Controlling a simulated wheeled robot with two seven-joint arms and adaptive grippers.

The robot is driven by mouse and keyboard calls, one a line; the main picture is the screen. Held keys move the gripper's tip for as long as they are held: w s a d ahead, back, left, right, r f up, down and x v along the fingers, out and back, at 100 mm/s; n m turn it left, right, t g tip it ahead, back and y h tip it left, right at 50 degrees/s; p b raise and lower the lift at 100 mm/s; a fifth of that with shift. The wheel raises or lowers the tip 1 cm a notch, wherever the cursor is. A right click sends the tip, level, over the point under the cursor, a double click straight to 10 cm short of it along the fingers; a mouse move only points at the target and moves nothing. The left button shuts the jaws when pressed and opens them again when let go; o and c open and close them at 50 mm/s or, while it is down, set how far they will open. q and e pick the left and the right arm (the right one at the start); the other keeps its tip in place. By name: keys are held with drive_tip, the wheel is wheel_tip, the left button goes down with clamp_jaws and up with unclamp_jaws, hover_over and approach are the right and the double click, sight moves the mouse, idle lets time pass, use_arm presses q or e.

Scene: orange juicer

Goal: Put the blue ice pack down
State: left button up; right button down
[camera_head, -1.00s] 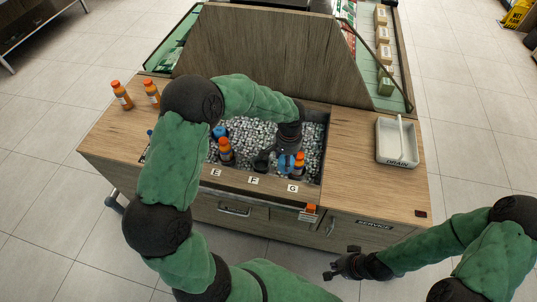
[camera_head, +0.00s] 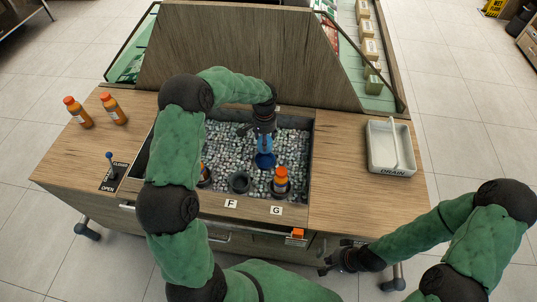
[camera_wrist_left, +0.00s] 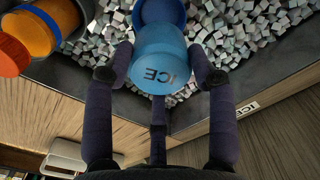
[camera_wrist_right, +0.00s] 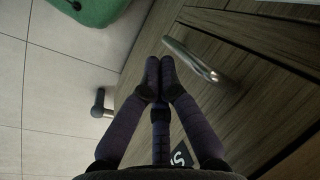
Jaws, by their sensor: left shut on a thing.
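In the left wrist view the ice pack (camera_wrist_left: 160,62), marked ICE, sits between the fingers, with a darker blue end beyond. Whether it touches the ice, I cannot tell. My right gripper (camera_head: 328,262) is low in front of the counter, empty, with its fingertips together in the right wrist view (camera_wrist_right: 160,78).
The ice bin (camera_head: 311,150) has an orange bottle (camera_head: 281,181) near label G and an empty dark ring (camera_head: 239,182) near F. Two orange bottles (camera_head: 78,112) (camera_head: 114,108) stand at left. A white DRAIN tray (camera_head: 374,166) is at right. A wooden panel (camera_head: 235,50) rises behind.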

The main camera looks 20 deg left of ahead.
use_arm(q)
wheel_tip(320, 180, down, 4)
drive_tip(key=shift+s+f+b, duration=0.1)
drive_tip(key=shift+s+b, duration=0.05)
drive_tip(key=shift+b, duration=0.6)
drive_tip(key=shift+f+b, duration=1)
drive_tip(key=shift+f, duration=1.7)
drive_tip(key=shift+f, duration=0.3)
drive_tip(key=o, duration=1.3)
drive_tip(key=shift+c, duration=0.2)
wheel_tip(320, 180, up, 13)
drive_tip(key=p, duration=0.4)
drive_tip(key=shift+f+p, duration=0.2)
drive_tip(key=shift+p, duration=0.1)
